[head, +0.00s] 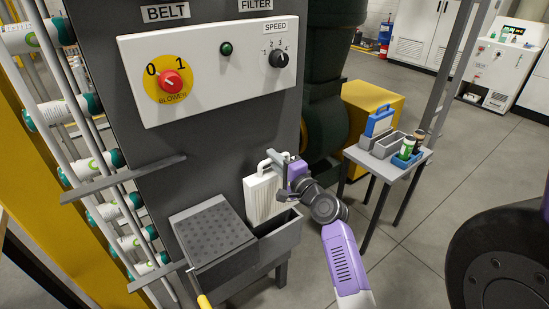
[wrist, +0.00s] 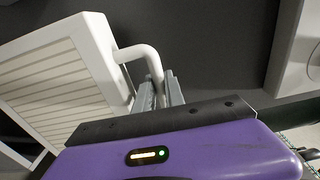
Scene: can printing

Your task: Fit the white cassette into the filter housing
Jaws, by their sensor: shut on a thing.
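The white cassette (head: 262,198) is a pleated panel in a white frame with a loop handle on top. My gripper (head: 280,163) is shut on that handle and holds the cassette upright above the grey filter housing (head: 283,236). The cassette's lower edge is at the open slot of the housing; I cannot tell whether it is inside or just behind the rim. In the wrist view the cassette (wrist: 60,85) is at the left, and the gripper fingers (wrist: 160,92) close around its handle.
A perforated grey lid (head: 212,236) lies beside the slot, with a yellow handle (head: 204,301) below. A control panel (head: 208,70) is above. A small table (head: 388,160) at the right holds a blue-framed cassette (head: 379,122) and cans (head: 407,148). Rails with cans (head: 70,112) run at the left.

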